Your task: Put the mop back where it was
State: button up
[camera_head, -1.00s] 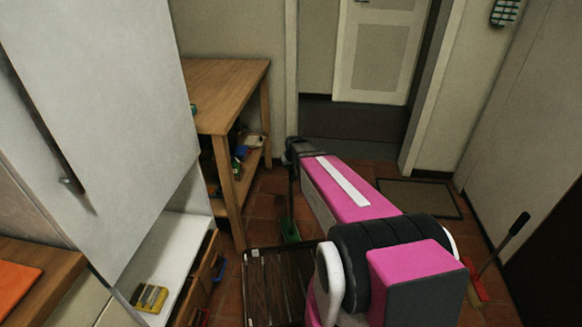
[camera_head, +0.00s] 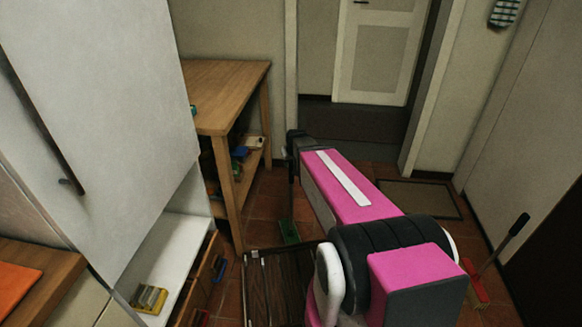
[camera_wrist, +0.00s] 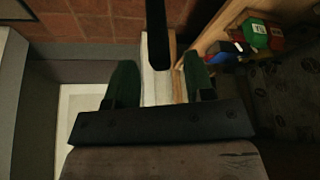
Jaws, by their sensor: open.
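A green mop head (camera_head: 289,232) rests on the tiled floor, just left of my arm in the head view. A thin dark handle seems to rise from it toward my gripper (camera_head: 295,143). In the wrist view a black handle (camera_wrist: 156,30) comes down from the top edge, its end between the two dark green fingers of my gripper (camera_wrist: 160,76). The fingers are apart, with gaps on both sides of the handle. Whether a finger touches it cannot be told. A second long-handled tool with a red and yellow head (camera_head: 479,289) leans at the right wall.
A wooden bench (camera_head: 225,80) with items on its lower shelf stands left of my gripper. A white cabinet (camera_head: 95,110) fills the left. A dark slatted rack (camera_head: 275,285) stands in front. A doormat (camera_head: 420,198) lies by the doorway; the tiles around it are clear.

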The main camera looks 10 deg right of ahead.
jog(key=s+v, duration=0.1)
jog(key=v, duration=0.6)
jog(key=s+f+g, duration=0.2)
jog(key=s, duration=0.6)
jog(key=s+f+g, duration=0.2)
jog(key=s+f, duration=0.1)
jog(key=s, duration=0.5)
jog(key=shift+a+m+g, duration=0.15)
jog(key=shift+m+g, duration=0.25)
